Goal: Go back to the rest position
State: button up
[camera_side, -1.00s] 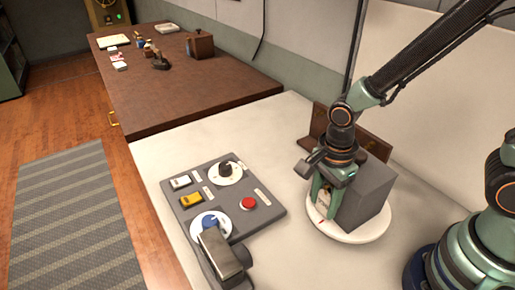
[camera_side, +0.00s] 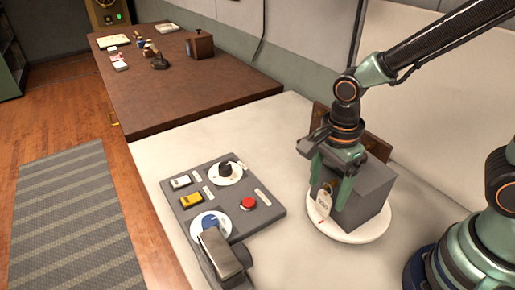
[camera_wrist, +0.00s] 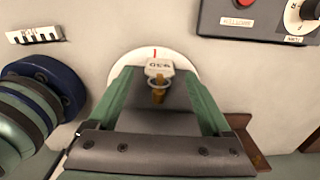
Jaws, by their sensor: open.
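My gripper (camera_side: 329,190) is open, its two green fingers pointing down in front of the grey box (camera_side: 366,204). In the wrist view my gripper (camera_wrist: 157,75) has its fingers spread, one on each side of a pale tag (camera_wrist: 158,67) and a small brass piece (camera_wrist: 159,92) on the box. In the side view the tag (camera_side: 323,203) hangs at the box's front, close to the fingers. Nothing shows gripped. The box stands on a white round plate (camera_side: 350,236) with a red mark on its rim.
A grey control panel (camera_side: 262,217) with a red button (camera_side: 248,203), switches, dials and a dark handset-like lever (camera_side: 222,252) lies left of the plate. A brown bracket (camera_side: 377,147) stands behind the box. A brown desk (camera_side: 190,88) is farther back. Pale counter is clear between panel and plate.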

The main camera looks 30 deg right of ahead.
notch_tip(320, 180, up, 7)
jog(key=shift+r, duration=0.1)
jog(key=shift+d+r, duration=0.1)
jog(key=shift+r, duration=0.25)
jog(key=d+r+n, duration=0.1)
jog(key=n, duration=0.1)
jog(key=w+d+r+n+t, duration=0.1)
jog(key=n, duration=0.2)
jog(key=d+r+n+t, duration=0.1)
jog(key=d+n, duration=0.1)
jog(key=shift+w+n, duration=0.15)
jog(key=shift+n, duration=0.15)
jog(key=d+r+n+t, duration=0.3)
jog(key=d+n, duration=0.2)
jog(key=n, duration=0.6)
jog(key=shift+w+d+r+t, duration=0.2)
jog(key=shift+d+t, duration=0.1)
jog(key=shift+d, duration=0.1)
